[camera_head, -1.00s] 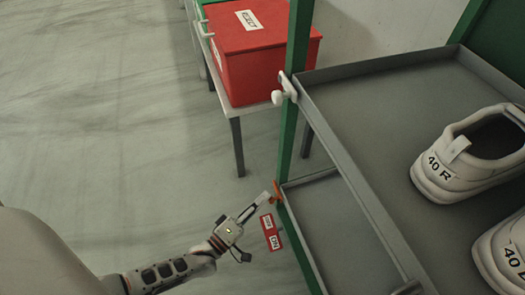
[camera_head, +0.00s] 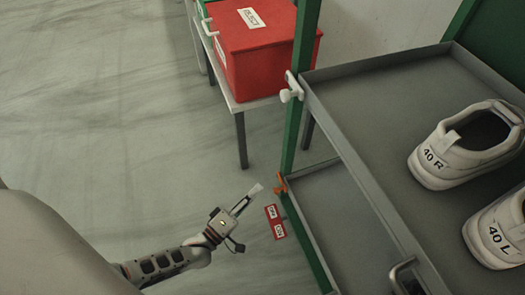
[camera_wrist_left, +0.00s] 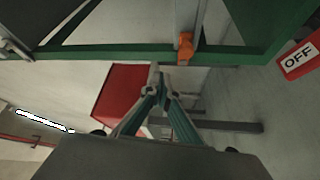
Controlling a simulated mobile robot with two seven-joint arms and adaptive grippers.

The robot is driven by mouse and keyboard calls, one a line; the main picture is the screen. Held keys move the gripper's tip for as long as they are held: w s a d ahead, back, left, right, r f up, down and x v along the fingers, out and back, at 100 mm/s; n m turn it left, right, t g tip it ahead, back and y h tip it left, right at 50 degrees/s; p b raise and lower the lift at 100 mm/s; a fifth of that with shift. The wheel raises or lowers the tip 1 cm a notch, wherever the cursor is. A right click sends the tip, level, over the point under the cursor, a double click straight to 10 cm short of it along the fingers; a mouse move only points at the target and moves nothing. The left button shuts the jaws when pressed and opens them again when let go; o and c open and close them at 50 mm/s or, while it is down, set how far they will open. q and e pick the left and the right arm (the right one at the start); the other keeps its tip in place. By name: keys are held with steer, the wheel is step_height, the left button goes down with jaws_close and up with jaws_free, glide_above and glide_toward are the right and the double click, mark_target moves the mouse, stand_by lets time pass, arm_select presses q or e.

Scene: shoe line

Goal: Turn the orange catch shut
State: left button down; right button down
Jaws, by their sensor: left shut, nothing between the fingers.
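The small orange catch (camera_head: 281,184) sits on the green upright post at the corner of the lower grey shelf. It also shows in the left wrist view (camera_wrist_left: 186,46), against the green frame. How far it is turned is too small to tell. My left gripper (camera_head: 256,189) is shut and empty, its tips a little left of the catch and apart from it. In the left wrist view its fingertips (camera_wrist_left: 158,80) come together below and left of the catch. My right gripper is not in view.
A red label (camera_head: 275,222) hangs beside the post below the catch; one reading OFF (camera_wrist_left: 299,59) shows in the wrist view. A white catch (camera_head: 291,88) is higher up. White shoes (camera_head: 466,145) stand on the upper shelf (camera_head: 375,95). A red box (camera_head: 252,55) stands on a table behind.

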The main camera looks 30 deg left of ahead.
arm_select(q)
steer(key=s+a, duration=0.1)
steer(key=s+a+f, duration=0.2)
steer(key=s, duration=0.1)
steer(key=shift+s+f, duration=0.1)
steer(key=shift+f, duration=0.15)
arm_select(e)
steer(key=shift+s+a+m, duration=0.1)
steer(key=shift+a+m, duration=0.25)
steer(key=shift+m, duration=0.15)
